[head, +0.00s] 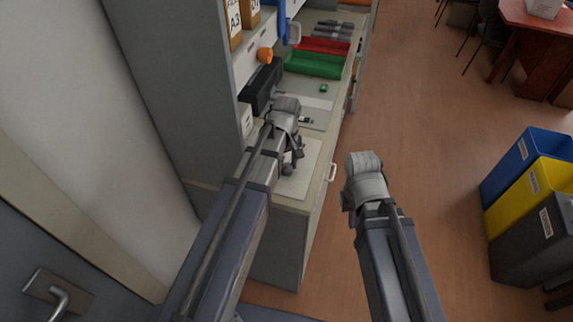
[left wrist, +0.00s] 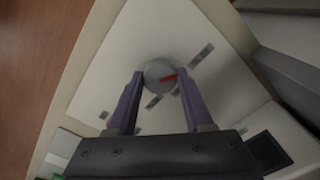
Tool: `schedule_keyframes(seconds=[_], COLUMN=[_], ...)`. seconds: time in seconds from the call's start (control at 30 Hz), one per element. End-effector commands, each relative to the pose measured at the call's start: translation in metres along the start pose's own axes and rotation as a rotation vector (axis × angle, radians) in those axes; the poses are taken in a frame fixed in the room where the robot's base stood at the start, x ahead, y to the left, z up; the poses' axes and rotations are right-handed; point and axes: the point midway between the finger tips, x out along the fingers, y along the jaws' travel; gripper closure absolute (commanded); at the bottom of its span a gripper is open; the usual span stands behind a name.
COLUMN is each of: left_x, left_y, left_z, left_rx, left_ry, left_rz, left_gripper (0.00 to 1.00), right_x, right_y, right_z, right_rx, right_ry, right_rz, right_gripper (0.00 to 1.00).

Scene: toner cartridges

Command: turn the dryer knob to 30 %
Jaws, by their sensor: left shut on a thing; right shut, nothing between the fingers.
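The dryer knob (left wrist: 154,69) is a round grey disc with a red pointer mark in the left wrist view. The red mark runs from near its middle toward the right of that picture. It sits on a pale panel (left wrist: 125,55), which also shows on the counter in the head view (head: 301,183). My left gripper (head: 292,163) is over this panel. In the left wrist view its two purple fingers (left wrist: 160,76) are shut on the knob, one at each side. My right gripper (head: 362,178) is shut and empty above the floor, right of the counter; its fingertips are hard to see.
Farther along the counter (head: 284,201) are a green tray (head: 314,65), a red tray (head: 323,46) and a black box (head: 262,87). A tall grey cabinet side (head: 165,70) stands at left. Blue, yellow and dark bins stand at right. The floor between is clear.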

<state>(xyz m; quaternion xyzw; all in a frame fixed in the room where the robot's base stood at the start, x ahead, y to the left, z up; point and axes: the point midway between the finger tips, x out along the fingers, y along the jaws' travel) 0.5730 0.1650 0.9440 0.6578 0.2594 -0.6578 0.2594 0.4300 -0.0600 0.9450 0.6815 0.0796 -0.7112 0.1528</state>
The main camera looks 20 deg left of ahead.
Motion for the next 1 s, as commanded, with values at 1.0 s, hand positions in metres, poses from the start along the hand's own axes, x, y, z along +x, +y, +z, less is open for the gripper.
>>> schedule_keyframes(seconds=[1.0], left_x=[0.0001], left_y=[-0.0001], left_z=[0.0001], left_rx=[0.658], left_ry=[0.0], left_rz=[0.0], left_gripper=[1.0], right_x=[0.0001], right_y=[0.0], right_z=[0.0], right_rx=[0.0], right_ry=[0.0], right_rz=[0.0], right_gripper=[1.0])
